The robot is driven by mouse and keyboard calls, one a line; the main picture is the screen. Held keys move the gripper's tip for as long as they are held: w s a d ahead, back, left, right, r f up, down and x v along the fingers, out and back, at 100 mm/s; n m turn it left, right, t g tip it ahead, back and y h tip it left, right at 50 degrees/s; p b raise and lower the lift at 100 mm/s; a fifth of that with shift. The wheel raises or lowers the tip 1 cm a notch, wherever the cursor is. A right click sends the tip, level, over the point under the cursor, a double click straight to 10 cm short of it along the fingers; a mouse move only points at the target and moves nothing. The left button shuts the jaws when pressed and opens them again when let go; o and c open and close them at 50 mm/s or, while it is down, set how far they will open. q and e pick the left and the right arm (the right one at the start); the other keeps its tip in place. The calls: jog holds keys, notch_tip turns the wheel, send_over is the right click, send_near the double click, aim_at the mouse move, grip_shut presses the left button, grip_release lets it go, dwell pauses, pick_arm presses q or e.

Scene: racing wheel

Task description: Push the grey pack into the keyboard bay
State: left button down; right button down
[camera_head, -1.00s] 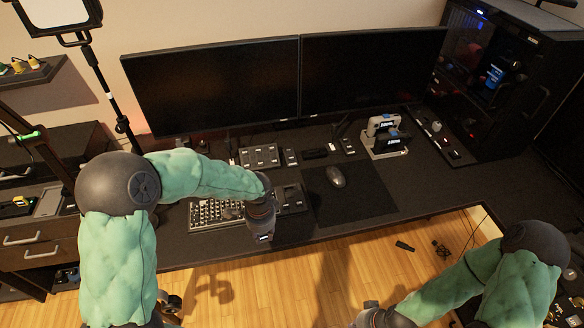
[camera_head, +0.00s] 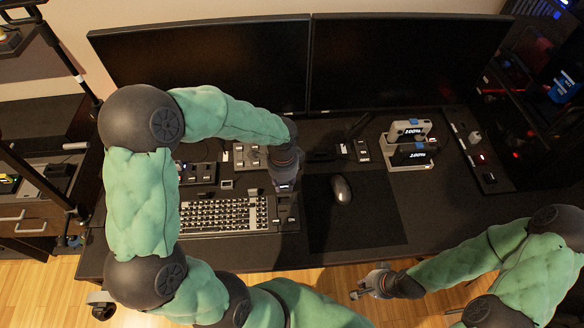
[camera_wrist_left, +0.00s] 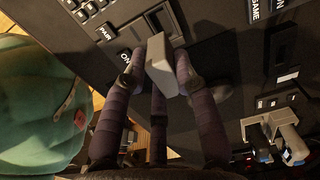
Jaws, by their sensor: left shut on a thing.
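In the left wrist view the grey pack (camera_wrist_left: 164,64) is a pale block between the fingers of my left gripper (camera_wrist_left: 158,78), which is shut on it. In the head view this gripper (camera_head: 285,184) is over the right end of the keyboard unit (camera_head: 222,213). The keyboard bay (camera_wrist_left: 170,17) looks like a dark slot just beyond the pack in the wrist view. I cannot tell whether the pack touches the bay. In the head view the pack is mostly hidden by the gripper. My right gripper (camera_head: 370,283) is low, in front of the desk; its jaw state is unclear.
A mouse (camera_head: 341,188) lies on the dark mat (camera_head: 350,225) right of the gripper. A dock (camera_head: 410,158) with two packs reading 100% stands at the back right. Two monitors (camera_head: 200,75) stand behind. Small button panels sit behind the keyboard.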

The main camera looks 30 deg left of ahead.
pick_arm(q)
jog(key=shift+s, duration=0.1)
dwell(0.4)
jog(key=b, duration=0.4)
send_over(284, 197)
jog(key=s, duration=0.1)
jog(key=shift+s+d+f, duration=0.1)
jog(key=shift+d+f, duration=0.15)
jog(key=shift+f, duration=1.2)
jog(key=shift+s+d+f, duration=0.1)
jog(key=shift+d+f, duration=0.1)
jog(key=shift+f, duration=1.25)
jog(key=shift+p, duration=0.4)
jog(key=shift+f+b, duration=1.05)
jog(key=shift+f, duration=0.45)
jog(key=c, duration=0.9)
grip_release()
